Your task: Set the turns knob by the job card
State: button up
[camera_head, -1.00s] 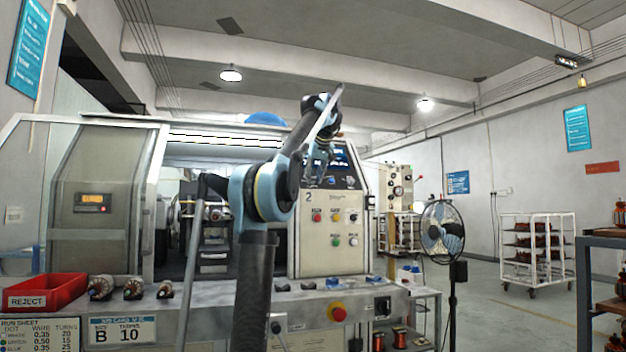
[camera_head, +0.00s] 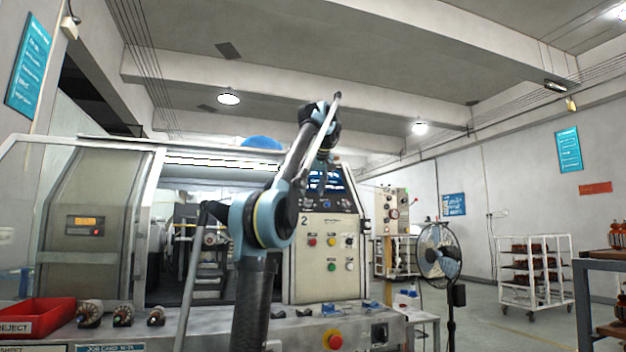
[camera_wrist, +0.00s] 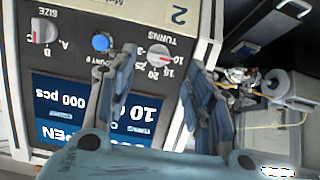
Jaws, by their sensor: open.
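In the wrist view, upside down, the white turns knob (camera_wrist: 159,53) with a red mark sits on the dark panel, ringed by numbers. I cannot tell surely which number the mark meets. The panel screen (camera_wrist: 95,108) shows 10 turns and a count of 000 pcs. My gripper (camera_wrist: 158,68) is open, its blue fingers on either side of the knob in the picture; contact is not clear. In the head view my gripper (camera_head: 325,150) is in front of the machine's upper panel, which my arm partly hides. Only the top edge of the job card (camera_head: 112,348) shows.
The size knob (camera_wrist: 43,31) and a blue button (camera_wrist: 101,42) sit beside the turns knob. Below the panel are coloured buttons (camera_head: 332,241) and a red stop knob (camera_head: 334,341). A red reject bin (camera_head: 38,314) and several armatures (camera_head: 122,315) stand on the bench. A fan (camera_head: 438,251) stands right.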

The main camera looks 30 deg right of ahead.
jog(key=v, duration=0.6)
jog(key=shift+s+r, duration=0.1)
jog(key=shift+a, duration=0.1)
dwell(0.5)
